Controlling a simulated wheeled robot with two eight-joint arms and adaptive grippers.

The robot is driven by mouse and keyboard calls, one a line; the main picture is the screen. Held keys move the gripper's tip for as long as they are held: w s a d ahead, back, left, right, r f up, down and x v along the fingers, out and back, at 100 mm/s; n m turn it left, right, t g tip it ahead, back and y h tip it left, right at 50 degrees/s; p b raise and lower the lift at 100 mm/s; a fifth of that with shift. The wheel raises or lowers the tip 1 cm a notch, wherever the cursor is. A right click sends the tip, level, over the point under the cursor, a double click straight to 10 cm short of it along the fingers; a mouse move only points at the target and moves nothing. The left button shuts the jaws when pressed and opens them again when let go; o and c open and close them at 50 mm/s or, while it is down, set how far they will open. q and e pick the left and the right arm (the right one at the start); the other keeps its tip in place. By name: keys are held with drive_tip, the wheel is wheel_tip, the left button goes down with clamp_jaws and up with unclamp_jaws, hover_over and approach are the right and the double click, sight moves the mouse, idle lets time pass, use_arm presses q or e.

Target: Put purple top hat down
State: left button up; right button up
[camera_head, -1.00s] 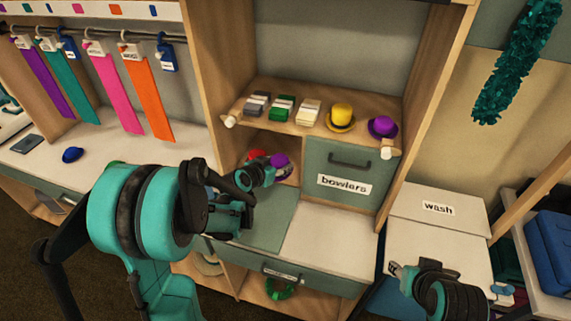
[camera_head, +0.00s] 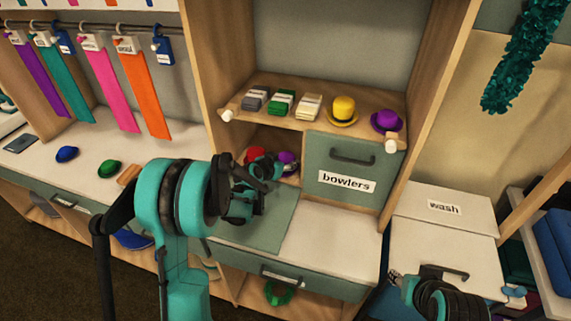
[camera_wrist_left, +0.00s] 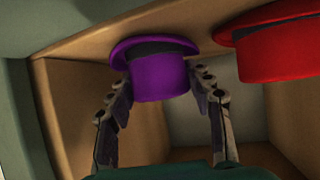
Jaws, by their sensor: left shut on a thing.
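The purple top hat (camera_head: 288,158) is in the open cubby left of the bowlers drawer, partly hidden by my left gripper (camera_head: 276,168). In the left wrist view the hat (camera_wrist_left: 160,77) sits between the two fingers of my left gripper (camera_wrist_left: 160,92), which is shut on its crown. Its brim is close to the wooden board (camera_wrist_left: 85,40); I cannot tell whether it touches. A red hat (camera_wrist_left: 280,45) is beside it, with a small gap, and also shows in the head view (camera_head: 256,153). My right gripper (camera_head: 396,280) is at the lower right, its fingers unclear.
Above the cubby, a shelf (camera_head: 318,124) holds folded cloths, a yellow hat (camera_head: 343,109) and a purple bowler (camera_head: 386,120). The bowlers drawer (camera_head: 350,172) walls the cubby on the right. A green mat (camera_head: 275,222) lies in front. The white counter (camera_head: 335,240) is clear.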

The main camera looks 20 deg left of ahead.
use_arm(q)
drive_tip(key=shift+s+r, duration=0.1)
drive_tip(key=shift+r, duration=0.05)
drive_tip(key=shift+f, duration=0.2)
drive_tip(key=o, duration=0.9)
